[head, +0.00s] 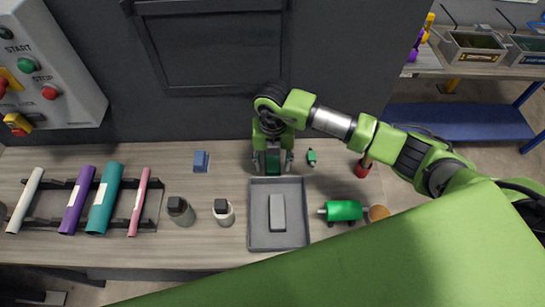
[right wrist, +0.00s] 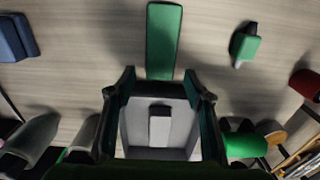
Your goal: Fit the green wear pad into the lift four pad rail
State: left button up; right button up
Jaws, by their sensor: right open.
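The long green pad (right wrist: 163,38) lies on the wooden table, with its near end in line with the gap between my right fingertips in the right wrist view. In the head view the pad (head: 273,161) shows between the fingers. My right gripper (head: 272,164) is open, pointing down, with a finger on either side of it. I cannot tell how high the fingertips are. The wrist view also shows the gripper (right wrist: 160,80) spread and empty. A grey bar (head: 277,213) lies in a grey tray (head: 259,242) just in front. I cannot make out which thing is the pad rail.
A blue block (head: 200,162) lies left of the gripper, a small green and dark part (head: 311,157) right. A green roller (head: 343,210) and a red-ended tool (head: 363,168) are further right. Two capped bottles (head: 180,211) and a rack of colored rolls (head: 104,199) are left.

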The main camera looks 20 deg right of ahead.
jog(key=shift+f, duration=1.15)
grip_shut()
